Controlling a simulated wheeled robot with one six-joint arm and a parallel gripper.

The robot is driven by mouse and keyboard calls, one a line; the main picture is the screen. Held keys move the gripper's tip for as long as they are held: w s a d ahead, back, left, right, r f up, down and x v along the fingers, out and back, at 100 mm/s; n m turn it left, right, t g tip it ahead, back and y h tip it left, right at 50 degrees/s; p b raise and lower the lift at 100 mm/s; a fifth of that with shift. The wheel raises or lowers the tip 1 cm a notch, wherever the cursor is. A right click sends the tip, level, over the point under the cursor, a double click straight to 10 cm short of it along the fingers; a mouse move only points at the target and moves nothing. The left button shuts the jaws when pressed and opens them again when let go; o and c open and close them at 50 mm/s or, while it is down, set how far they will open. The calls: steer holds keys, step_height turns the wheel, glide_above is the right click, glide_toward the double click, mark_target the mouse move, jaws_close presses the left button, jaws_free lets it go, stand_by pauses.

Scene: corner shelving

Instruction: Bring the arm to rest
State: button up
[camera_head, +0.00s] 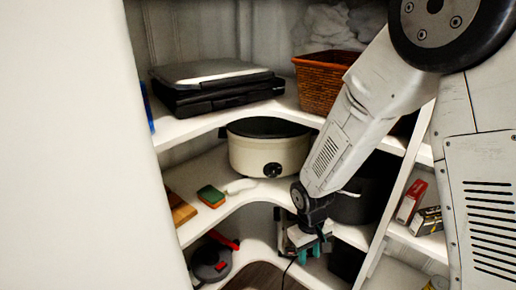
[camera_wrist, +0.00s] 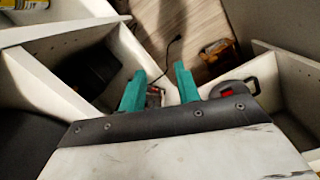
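My arm (camera_head: 345,135) reaches down from the upper right in the head view, in front of the corner shelves. My gripper (camera_head: 309,253) hangs at its lower end, near the lower shelf level, with teal fingers pointing down. In the wrist view the two teal fingers of my gripper (camera_wrist: 160,75) stand apart with a clear gap. Nothing is held between them; floor and a thin dark cable (camera_wrist: 166,58) show beyond the gap.
A cream pot (camera_head: 262,155) and a green-orange sponge (camera_head: 211,196) stand on the middle shelf. A black appliance (camera_head: 215,85) and a wicker basket (camera_head: 322,82) are above. A red-handled dark object (camera_head: 211,262) lies lower left. White shelf boards (camera_head: 262,192) surround my gripper; wooden floor (camera_wrist: 190,35) lies below.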

steer(key=s+d+r+m, duration=0.1)
steer(key=s+d+r, duration=0.3)
steer(key=r, duration=0.5)
steer(key=s+d+r+m+t, duration=0.1)
steer(key=s+d+r, duration=0.3)
steer(key=s+r, duration=0.5)
steer(key=s+d+r+m+y, duration=0.1)
steer(key=s+d+r+m, duration=0.2)
steer(key=s+r, duration=0.4)
step_height(320, 180, up, 4)
steer(key=shift+s+d+f+t, duration=0.1)
steer(key=shift+s+d+t, duration=0.15)
steer(key=shift+d+t, duration=0.25)
